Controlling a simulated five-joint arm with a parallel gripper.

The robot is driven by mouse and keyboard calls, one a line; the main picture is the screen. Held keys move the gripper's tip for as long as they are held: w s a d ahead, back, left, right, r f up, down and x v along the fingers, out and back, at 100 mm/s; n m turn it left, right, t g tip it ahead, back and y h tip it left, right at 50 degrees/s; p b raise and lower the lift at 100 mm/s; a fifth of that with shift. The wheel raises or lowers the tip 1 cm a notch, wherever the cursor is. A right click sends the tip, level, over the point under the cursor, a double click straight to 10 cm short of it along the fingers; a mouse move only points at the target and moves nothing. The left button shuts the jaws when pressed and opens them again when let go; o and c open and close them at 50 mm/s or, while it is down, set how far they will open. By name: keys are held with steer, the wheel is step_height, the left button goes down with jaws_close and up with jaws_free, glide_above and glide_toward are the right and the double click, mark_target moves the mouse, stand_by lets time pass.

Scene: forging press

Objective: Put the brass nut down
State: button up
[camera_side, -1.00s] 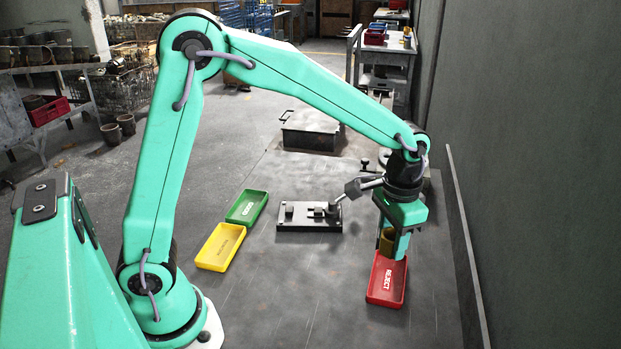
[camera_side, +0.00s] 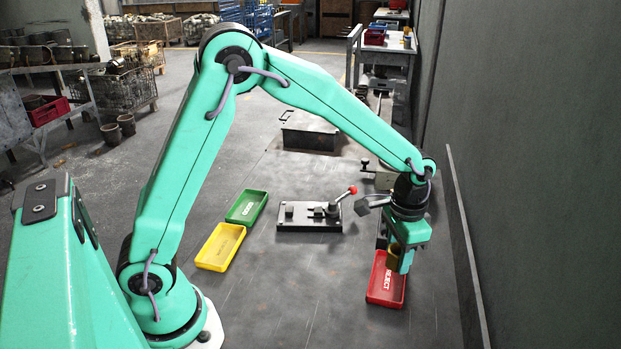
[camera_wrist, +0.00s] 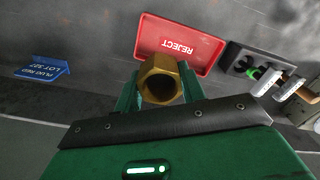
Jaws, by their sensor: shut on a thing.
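The brass nut (camera_wrist: 161,80) is a gold hexagonal piece with a round hole. My gripper (camera_side: 401,262) is shut on the brass nut, which shows between its fingers in the side view (camera_side: 393,254). My gripper holds it above the red tray (camera_side: 385,294) labelled REJECT. In the wrist view the red tray (camera_wrist: 195,42) lies beyond the nut, with its REJECT label in view. In the side view the gripper covers the back part of the tray.
A yellow tray (camera_side: 219,262) and a green tray (camera_side: 247,191) lie on the floor to the left. A clamp fixture (camera_side: 310,227) with a red-knobbed lever stands between them and my gripper. A grey wall rises at the right. A blue sign (camera_wrist: 43,69) shows in the wrist view.

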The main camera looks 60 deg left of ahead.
mark_target(394, 244)
steer(key=w+a+f, duration=0.2)
steer(key=w+a, duration=0.1)
steer(key=w+a+f, duration=0.1)
steer(key=a+f, duration=0.1)
steer(key=shift+w+a, duration=0.15)
steer(key=shift+w, duration=0.05)
steer(key=shift+f, duration=1.95)
steer(key=shift+f, duration=0.2)
steer(key=o, duration=1)
steer(key=shift+s, duration=0.1)
steer(key=shift+o, duration=0.2)
step_height(394, 244, up, 12)
steer(key=shift+r, duration=0.15)
